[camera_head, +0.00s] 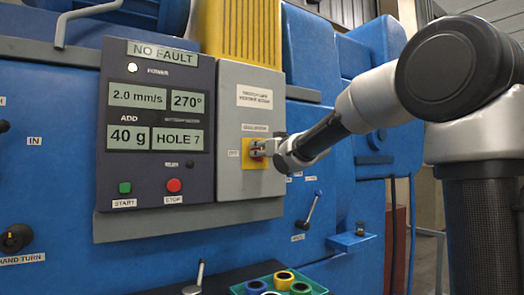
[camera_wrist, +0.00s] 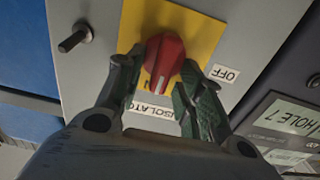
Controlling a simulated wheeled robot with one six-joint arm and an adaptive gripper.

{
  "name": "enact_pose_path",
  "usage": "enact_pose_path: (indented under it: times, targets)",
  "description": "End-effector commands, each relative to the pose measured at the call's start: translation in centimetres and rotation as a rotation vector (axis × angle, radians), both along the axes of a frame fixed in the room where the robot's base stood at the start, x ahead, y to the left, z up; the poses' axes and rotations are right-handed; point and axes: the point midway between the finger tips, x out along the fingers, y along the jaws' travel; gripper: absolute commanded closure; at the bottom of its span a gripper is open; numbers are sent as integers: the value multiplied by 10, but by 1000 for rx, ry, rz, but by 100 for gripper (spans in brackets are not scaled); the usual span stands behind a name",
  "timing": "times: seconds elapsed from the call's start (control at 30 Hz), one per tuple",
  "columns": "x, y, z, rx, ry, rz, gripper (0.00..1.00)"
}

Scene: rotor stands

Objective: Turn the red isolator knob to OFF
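The red isolator knob (camera_wrist: 165,58) sits on a yellow plate (camera_wrist: 190,28) on the grey panel box. In the wrist view, its narrow end points down toward a partly covered label ending in N. The OFF label (camera_wrist: 223,73) is to the right of the knob. My gripper (camera_wrist: 164,62) has one finger on either side of the knob, very close to it. I cannot tell whether both fingers press on it. In the head view, my gripper (camera_head: 266,148) is at the yellow plate (camera_head: 250,154) and hides most of the knob.
A dark control panel (camera_head: 157,120) with a display, a green START button (camera_head: 125,188) and a red STOP button (camera_head: 174,185) is left of the grey box (camera_head: 235,95). A blue-tipped lever (camera_head: 311,208) is below right. A black peg (camera_wrist: 74,40) sticks out near the knob.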

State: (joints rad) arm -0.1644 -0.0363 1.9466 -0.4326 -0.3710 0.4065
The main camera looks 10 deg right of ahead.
Motion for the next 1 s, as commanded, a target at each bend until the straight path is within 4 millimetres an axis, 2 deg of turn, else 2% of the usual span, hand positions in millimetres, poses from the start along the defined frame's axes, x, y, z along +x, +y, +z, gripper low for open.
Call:
enact_pose_path:
  times: [0.03,0.2,0.63,1.0]
  targets:
    - [0,0,0,0,0,0,70]
    - [0,0,0,0,0,0,100]
    - [-1,1,0,-50,-17,0,100]
    - [-2,4,-1,-308,-101,0,100]
